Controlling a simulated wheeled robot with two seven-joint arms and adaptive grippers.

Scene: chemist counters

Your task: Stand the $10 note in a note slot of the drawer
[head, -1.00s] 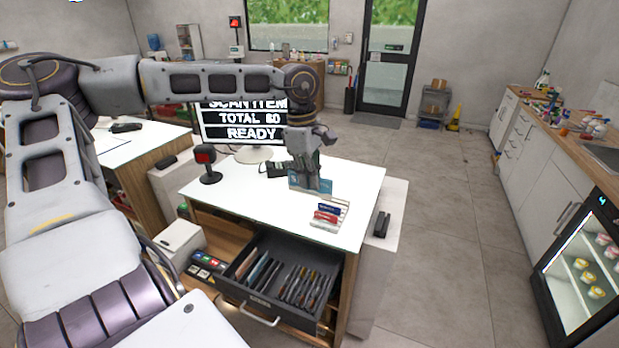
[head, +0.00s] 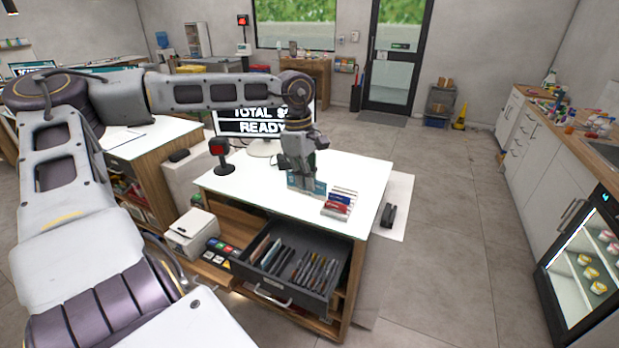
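A blue-teal note (head: 320,187), apparently the $10 note, stands upright just above the white counter top. My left gripper (head: 303,184) points down over it, and its fingers are shut on the note and hide its middle. The value printed on it is too small to read. The open dark drawer (head: 322,305) juts from the front of the counter, below and in front of the gripper. It has several upright notes or dividers in slots. My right gripper is out of view.
A small rack (head: 340,203) with red and blue packs stands on the counter (head: 362,173) right of the gripper. A red-faced scanner (head: 221,165) and a monitor (head: 262,127) stand left and behind. A white box (head: 190,233) sits left of the drawer.

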